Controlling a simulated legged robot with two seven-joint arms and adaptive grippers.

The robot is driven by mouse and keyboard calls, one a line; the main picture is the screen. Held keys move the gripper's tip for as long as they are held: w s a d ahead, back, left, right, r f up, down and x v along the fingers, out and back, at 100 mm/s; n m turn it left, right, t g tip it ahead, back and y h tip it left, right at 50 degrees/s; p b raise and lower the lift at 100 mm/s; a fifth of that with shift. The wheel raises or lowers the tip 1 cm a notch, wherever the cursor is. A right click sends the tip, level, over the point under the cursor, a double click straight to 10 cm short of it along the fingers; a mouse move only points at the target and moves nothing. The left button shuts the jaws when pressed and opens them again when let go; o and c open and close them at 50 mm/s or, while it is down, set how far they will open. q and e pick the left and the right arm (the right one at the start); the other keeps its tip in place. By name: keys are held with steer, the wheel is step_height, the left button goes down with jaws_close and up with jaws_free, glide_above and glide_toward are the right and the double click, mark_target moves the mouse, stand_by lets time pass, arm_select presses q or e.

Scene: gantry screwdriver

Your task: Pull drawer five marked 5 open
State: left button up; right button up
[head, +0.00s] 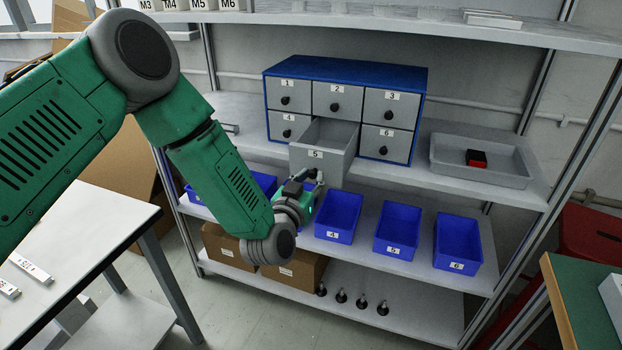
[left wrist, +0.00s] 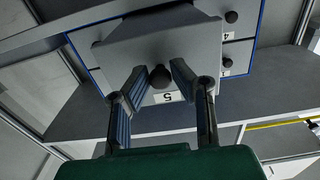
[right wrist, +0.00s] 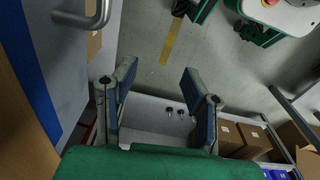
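The blue cabinet (head: 345,72) has grey numbered drawers and stands on the middle shelf. Drawer five (head: 318,160), marked 5, is pulled well out, and its inside shows; the other drawers sit flush. My left gripper (head: 318,180) is at its front. In the left wrist view, the fingers of my left gripper (left wrist: 160,80) are drawn in on both sides of the dark round knob (left wrist: 160,77), above the 5 label (left wrist: 168,97). My right gripper (right wrist: 160,75) is open and empty, seen only in the right wrist view.
Blue bins (head: 338,221) stand on the shelf below the drawer. A grey tray (head: 450,170) holding a red and black item is right of the cabinet. A white table (head: 90,235) is at left. In the right wrist view, a metal handle (right wrist: 100,15) is near my right gripper.

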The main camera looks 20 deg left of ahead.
arm_select(q)
steer(key=shift+o, duration=1)
steer(key=shift+r, duration=0.25)
steer(key=shift+f, duration=0.15)
steer(key=shift+s, duration=0.15)
steer(key=s, duration=1.1)
steer(key=shift+s+a, duration=0.2)
steer(key=shift+s, duration=0.15)
steer(key=shift+f, duration=0.1)
